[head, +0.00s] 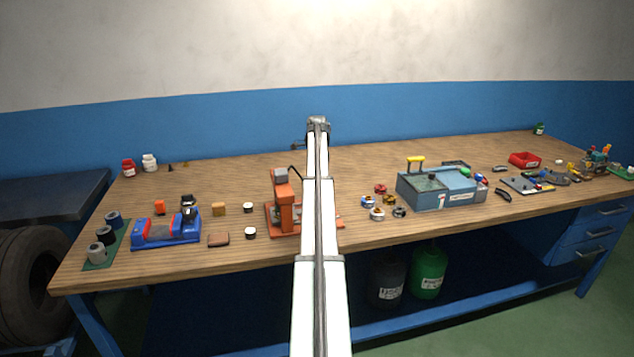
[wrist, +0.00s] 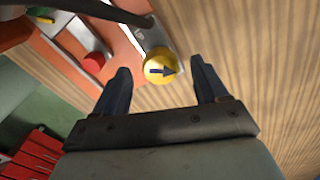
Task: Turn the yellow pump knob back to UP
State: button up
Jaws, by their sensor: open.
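The yellow pump knob (wrist: 160,69) shows in the wrist view as a round disc with a dark arrow on its face, pointing right in the picture. It sits at the end of a grey metal plate (wrist: 150,36) on an orange base. In the head view the orange press (head: 284,203) stands left of my arm. The knob is hidden there, and my gripper's fingers cannot be made out.
A red button (wrist: 94,62) sits on the orange base near the knob. A blue and red device (head: 166,231) stands to the left on the wooden bench (head: 340,163). A grey-blue toolbox (head: 425,192) and several small round parts lie to the right.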

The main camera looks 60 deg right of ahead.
jog(key=shift+f, duration=0.95)
jog(key=shift+c, duration=0.2)
jog(key=c, duration=1)
